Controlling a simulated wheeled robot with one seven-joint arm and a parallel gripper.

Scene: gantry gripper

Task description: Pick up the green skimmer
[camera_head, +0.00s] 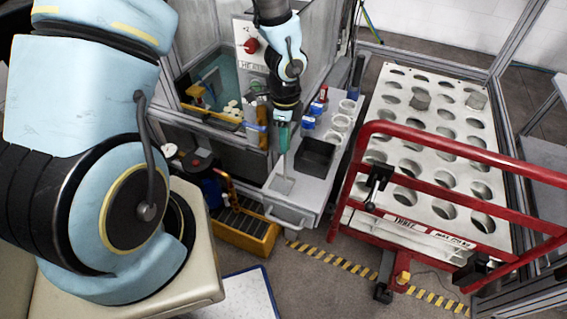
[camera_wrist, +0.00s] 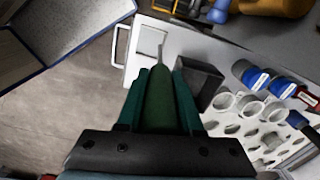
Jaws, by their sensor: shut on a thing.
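The green skimmer (camera_head: 283,137) has a green handle, a thin metal shaft and what looks like a flat grey head at its lower end. In the wrist view its dark green handle (camera_wrist: 159,100) lies between the two teal fingers of my gripper (camera_wrist: 159,78), which is shut on it. In the head view my gripper (camera_head: 283,124) points down over the grey bench top (camera_head: 303,194), with the skimmer hanging below it. I cannot tell whether the head touches the bench.
A black bin (camera_head: 314,156), white cups (camera_head: 337,130) and blue-capped containers (camera_head: 309,122) stand right of the skimmer. A glass-walled tank (camera_head: 213,80) is at the left. A red-framed cart (camera_head: 440,145) with a holed white plate (camera_head: 425,123) stands further right.

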